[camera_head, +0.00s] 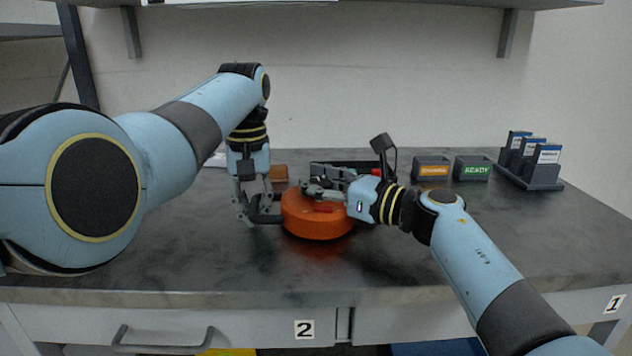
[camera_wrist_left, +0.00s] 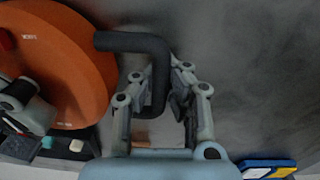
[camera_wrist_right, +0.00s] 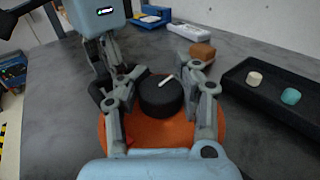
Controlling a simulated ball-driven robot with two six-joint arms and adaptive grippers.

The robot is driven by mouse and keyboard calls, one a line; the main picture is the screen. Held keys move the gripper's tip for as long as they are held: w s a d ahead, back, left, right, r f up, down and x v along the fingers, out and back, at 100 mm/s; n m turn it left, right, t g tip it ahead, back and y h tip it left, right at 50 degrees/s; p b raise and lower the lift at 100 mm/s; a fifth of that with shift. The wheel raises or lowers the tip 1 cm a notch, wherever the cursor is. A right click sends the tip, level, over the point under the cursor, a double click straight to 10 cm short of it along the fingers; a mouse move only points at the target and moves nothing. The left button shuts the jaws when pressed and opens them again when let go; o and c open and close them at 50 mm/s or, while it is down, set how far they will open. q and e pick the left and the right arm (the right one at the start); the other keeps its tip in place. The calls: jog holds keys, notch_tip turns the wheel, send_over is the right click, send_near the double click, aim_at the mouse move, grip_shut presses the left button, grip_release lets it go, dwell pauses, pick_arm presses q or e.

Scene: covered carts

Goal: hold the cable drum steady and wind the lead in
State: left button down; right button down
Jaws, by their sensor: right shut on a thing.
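The cable drum (camera_head: 318,222) is a flat orange disc on the dark bench; it also shows in the left wrist view (camera_wrist_left: 62,60). A dark bent handle (camera_wrist_left: 135,42) sticks out from its side. My left gripper (camera_head: 257,208) points down at the handle. In the left wrist view its fingers (camera_wrist_left: 160,85) stand apart with the handle's bar between them. My right gripper (camera_head: 318,190) is over the drum. In the right wrist view its fingers (camera_wrist_right: 160,85) are shut on a black round knob (camera_wrist_right: 160,98) with a white mark on top. I cannot make out the lead.
Behind the drum are a brown block (camera_head: 279,172) and a dark tray (camera_wrist_right: 262,101) with small white and teal pieces. Two labelled boxes (camera_head: 432,169) and a card rack (camera_head: 530,175) stand at the back right. The bench front is clear.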

jog(key=shift+d+f, duration=0.2)
dwell(0.7)
jog(key=c, duration=1.1)
grip_release()
jog(key=shift+w, duration=0.1)
jog(key=shift+o, duration=1.5)
jog(key=shift+a, duration=0.15)
jog(key=shift+r, duration=0.1)
jog(key=v, duration=1.2)
